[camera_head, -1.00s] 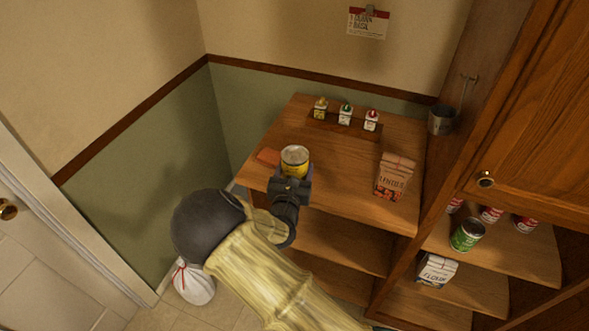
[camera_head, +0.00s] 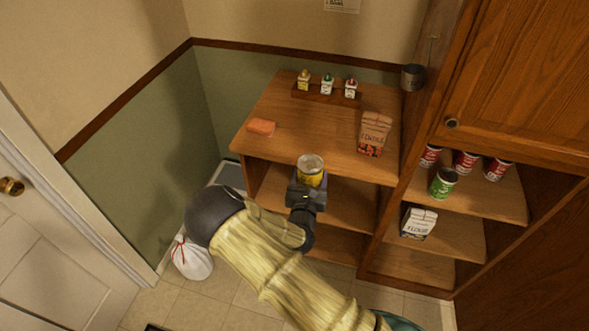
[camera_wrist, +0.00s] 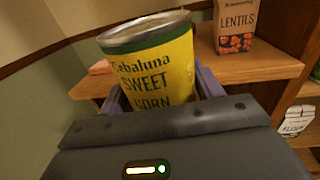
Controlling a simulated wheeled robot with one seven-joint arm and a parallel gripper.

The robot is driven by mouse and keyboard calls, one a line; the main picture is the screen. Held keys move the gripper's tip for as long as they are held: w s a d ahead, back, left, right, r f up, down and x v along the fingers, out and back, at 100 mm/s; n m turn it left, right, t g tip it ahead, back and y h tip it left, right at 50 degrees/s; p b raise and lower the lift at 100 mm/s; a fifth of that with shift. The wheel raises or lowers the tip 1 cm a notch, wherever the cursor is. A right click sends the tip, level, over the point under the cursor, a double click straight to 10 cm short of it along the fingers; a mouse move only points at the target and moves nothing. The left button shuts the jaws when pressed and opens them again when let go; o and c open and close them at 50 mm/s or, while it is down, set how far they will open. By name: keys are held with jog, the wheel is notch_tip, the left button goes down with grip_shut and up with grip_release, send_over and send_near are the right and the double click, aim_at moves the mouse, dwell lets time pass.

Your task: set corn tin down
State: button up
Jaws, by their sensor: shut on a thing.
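The corn tin (camera_head: 311,176) is a yellow can with a silver lid. In the wrist view the tin (camera_wrist: 152,70) shows a green band and the words "SWEET CORN", and it leans a little. My gripper (camera_head: 308,186) is shut on it and holds it in front of the wooden unit's top (camera_head: 290,140), near its front edge. The purple-grey fingers (camera_wrist: 160,95) sit on both sides of the tin. The tin's lower part is hidden by my gripper.
An orange block (camera_head: 262,127) lies at the top's left, and a lentils bag (camera_head: 374,133) stands at the right. Small bottles stand in a rack (camera_head: 326,93) at the back. Right shelves hold red tins, a green tin (camera_head: 443,182) and a white carton (camera_head: 418,222). The top's middle is clear.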

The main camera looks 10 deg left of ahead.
jog(key=s+d+f, duration=0.2)
jog(key=d+f, duration=0.2)
jog(key=d, duration=0.4)
jog(key=s+d+f, duration=0.3)
jog(key=d+f, duration=0.1)
jog(key=d, duration=0.3)
jog(key=s+d+f, duration=0.2)
jog(key=d+f, duration=0.2)
jog(key=d, duration=0.4)
jog(key=shift+s+d+f+h, duration=0.3)
jog(key=shift+d+f, duration=0.05)
